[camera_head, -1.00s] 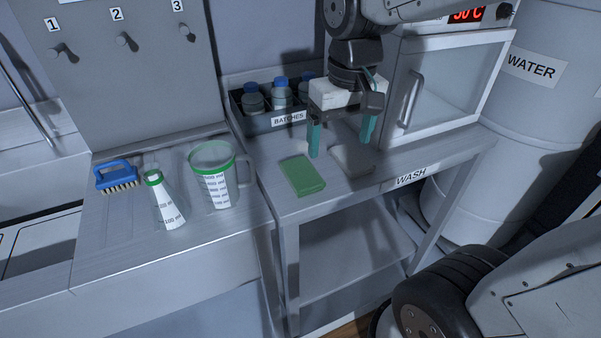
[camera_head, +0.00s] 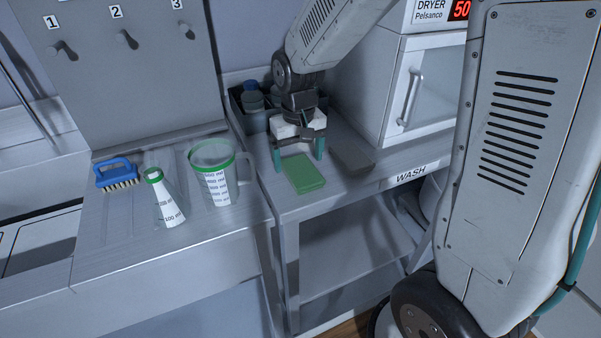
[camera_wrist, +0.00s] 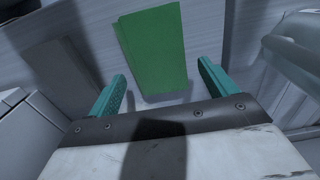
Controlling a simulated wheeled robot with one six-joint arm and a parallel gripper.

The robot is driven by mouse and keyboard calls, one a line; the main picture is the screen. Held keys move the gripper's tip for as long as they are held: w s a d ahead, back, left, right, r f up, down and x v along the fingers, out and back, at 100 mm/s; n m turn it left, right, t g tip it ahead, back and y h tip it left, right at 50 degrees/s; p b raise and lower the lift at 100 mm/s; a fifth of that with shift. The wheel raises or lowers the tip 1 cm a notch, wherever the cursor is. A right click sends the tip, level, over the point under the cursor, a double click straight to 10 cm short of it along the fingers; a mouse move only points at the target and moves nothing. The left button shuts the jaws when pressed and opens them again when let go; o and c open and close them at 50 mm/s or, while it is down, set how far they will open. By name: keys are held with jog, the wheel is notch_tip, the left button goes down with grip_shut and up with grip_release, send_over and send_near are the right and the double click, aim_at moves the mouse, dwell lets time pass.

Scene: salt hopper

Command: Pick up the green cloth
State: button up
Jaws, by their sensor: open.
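The green cloth (camera_head: 303,173) lies flat and folded on the metal bench near its front left edge. In the wrist view the cloth (camera_wrist: 153,48) is ahead of the fingers, in line with the gap between them. My gripper (camera_head: 298,160) is above the bench just behind the cloth, with its teal fingers apart and nothing between them. In the wrist view my gripper (camera_wrist: 160,85) has one finger on each side of the gap. I cannot tell its exact height above the bench.
A grey cloth-like pad (camera_head: 352,158) lies right of the green cloth. A measuring jug (camera_head: 216,177), a flask (camera_head: 164,198) and a blue brush (camera_head: 117,174) stand to the left. A bottle crate (camera_head: 244,117) is behind my gripper; the dryer (camera_head: 408,85) is at right.

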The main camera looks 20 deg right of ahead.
jog(key=shift+f, duration=0.9)
jog(key=c, duration=1.1)
jog(key=shift+o, duration=0.2)
